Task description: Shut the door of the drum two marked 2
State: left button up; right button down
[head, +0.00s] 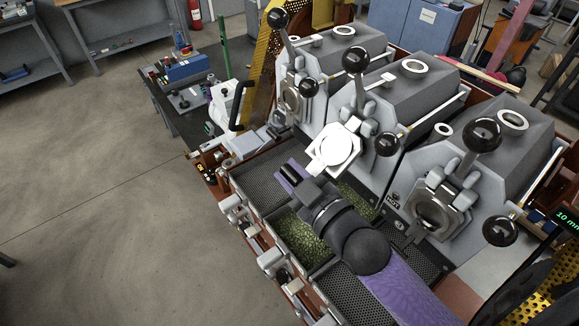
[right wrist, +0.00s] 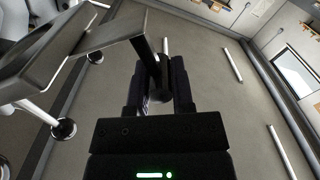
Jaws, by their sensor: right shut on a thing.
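The drums stand in a row at the centre and right. The middle drum (head: 365,110) has a pale door (head: 335,148) standing open in front of it, its face bright with glare. I cannot clearly read a number 2. My right gripper (head: 298,181) comes in from the lower right, just below and left of that door. In the right wrist view its fingers (right wrist: 157,92) are shut on a dark upright handle (right wrist: 152,60), which joins a dark flat bar (right wrist: 85,48). I take it as the door's handle; the head view hides the contact. My left gripper is not in view.
A tray with green beans (head: 300,240) lies under my right arm, beside dark mesh trays (head: 265,165). Levers with black knobs (head: 387,144) stick out around the drum fronts. Another drum (head: 440,205) stands close on the right. Open floor (head: 100,190) lies left.

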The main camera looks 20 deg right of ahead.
jog(key=shift+w+d+f+n+b, duration=0.15)
jog(key=shift+d+f+n+b, duration=0.15)
jog(key=shift+f+n, duration=0.4)
jog(key=shift+w+d+f+n+b, duration=0.1)
jog(key=shift+d+f+n+b, duration=0.2)
jog(key=shift+f+n, duration=0.35)
jog(key=shift+f, duration=0.15)
jog(key=shift+c, duration=2.4)
grip_release()
jog(key=b+v, duration=0.1)
jog(key=v, duration=0.9)
jog(key=shift+b, duration=0.3)
